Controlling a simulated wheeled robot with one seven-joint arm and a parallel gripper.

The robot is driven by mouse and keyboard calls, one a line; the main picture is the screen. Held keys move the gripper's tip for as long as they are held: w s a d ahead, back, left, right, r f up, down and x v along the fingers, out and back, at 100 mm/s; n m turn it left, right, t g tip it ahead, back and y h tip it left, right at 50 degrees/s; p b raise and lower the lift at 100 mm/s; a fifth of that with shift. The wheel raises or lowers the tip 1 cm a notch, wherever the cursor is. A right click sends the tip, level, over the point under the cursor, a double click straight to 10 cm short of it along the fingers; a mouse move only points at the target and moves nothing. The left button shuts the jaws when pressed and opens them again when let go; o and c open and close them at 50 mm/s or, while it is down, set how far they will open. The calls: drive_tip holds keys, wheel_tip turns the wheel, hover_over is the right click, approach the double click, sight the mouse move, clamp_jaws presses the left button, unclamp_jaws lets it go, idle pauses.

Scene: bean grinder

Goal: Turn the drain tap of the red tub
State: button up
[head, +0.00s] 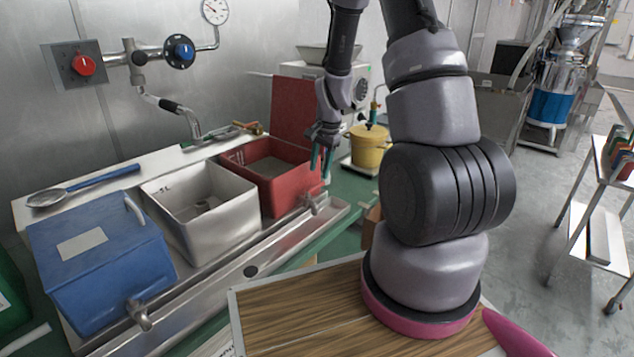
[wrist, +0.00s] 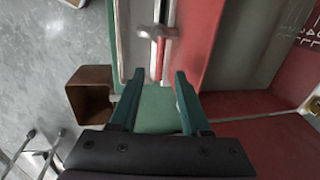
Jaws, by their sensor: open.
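The red tub (head: 243,158) stands at the right end of a row of tubs. Its drain tap (head: 316,203) sticks out low at the front, over a metal trough. In the wrist view the tap (wrist: 157,34) shows a metal crosswise part with a red piece below it, beside the red tub wall (wrist: 203,45). My gripper (head: 321,172) is above the tub's right front corner, fingers pointing down. In the wrist view my gripper (wrist: 155,80) is open and empty, its fingertips apart from the tap, which lies beyond the gap between them.
A white tub (head: 203,222) and a blue lidded tub (head: 92,275) stand left of the red tub. The metal trough (head: 262,262) runs along their fronts. A yellow pot (head: 369,150) stands behind right. A brown open box (wrist: 90,97) lies left in the wrist view.

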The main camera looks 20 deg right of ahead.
sight(316, 186)
drive_tip(key=f, duration=0.3)
drive_tip(key=w+f, duration=0.1)
drive_tip(key=f, duration=0.1)
drive_tip(key=shift+a+f, duration=0.25)
clamp_jaws()
idle(1.2)
